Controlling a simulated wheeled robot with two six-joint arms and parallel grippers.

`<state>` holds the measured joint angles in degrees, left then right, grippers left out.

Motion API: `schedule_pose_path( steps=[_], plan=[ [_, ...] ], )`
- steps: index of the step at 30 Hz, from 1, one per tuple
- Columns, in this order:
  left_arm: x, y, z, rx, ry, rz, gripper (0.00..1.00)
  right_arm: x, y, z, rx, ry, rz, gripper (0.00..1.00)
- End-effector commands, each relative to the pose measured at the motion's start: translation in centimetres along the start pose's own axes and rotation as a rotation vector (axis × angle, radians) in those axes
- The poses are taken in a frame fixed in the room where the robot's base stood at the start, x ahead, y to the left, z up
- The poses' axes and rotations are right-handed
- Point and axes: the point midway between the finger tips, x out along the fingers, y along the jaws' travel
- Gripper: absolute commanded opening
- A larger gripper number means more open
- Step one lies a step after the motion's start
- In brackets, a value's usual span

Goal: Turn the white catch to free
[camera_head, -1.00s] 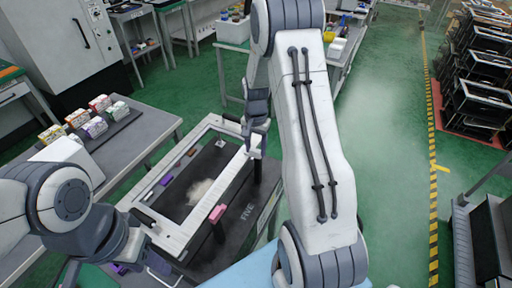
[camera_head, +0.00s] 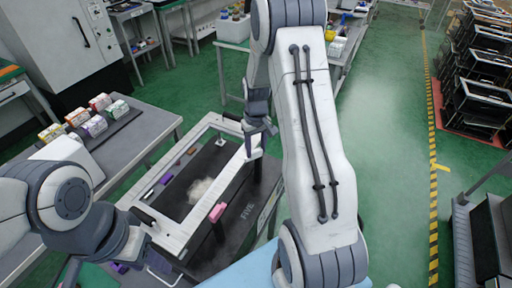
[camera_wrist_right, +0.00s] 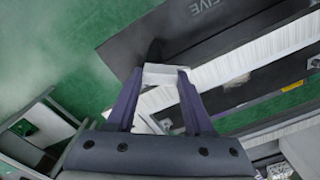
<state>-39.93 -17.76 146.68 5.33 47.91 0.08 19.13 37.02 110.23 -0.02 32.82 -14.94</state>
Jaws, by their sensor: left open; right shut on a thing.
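The white catch (camera_wrist_right: 164,75) is a pale block at the fingertips of my right gripper (camera_wrist_right: 158,85) in the right wrist view. Both purple fingers close on its sides. In the head view my right gripper (camera_head: 256,142) is at the right side of the white-railed fixture (camera_head: 176,238), and the catch (camera_head: 254,153) shows only as a small pale patch below it. My left gripper (camera_head: 138,265) is low at the left, near the fixture's front corner, mostly hidden by its own wrist; what shows holds nothing.
A pink-topped lever (camera_head: 217,212) stands on the fixture's front rail. A dark panel lettered FIVE (camera_head: 240,213) lies beside it. A grey table (camera_head: 150,128) with small boxes is at the left.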

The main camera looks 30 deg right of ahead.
Motion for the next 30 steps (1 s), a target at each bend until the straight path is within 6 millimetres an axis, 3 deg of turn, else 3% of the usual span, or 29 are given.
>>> schedule_pose_path(
  steps=[15, 30],
  plan=[
    [0.0, 0.0, 0.0, 0.0, 0.0, 0.0, 0.5, -0.13, 0.13, 0.25, -0.44, 0.005, 0.002, 0.0],
    [0.0, 0.0, 0.0, 0.0, 0.0, 0.0, 0.5, -0.15, 0.21, 0.34, -0.614, 0.006, 0.003, 0.0]
  ],
)
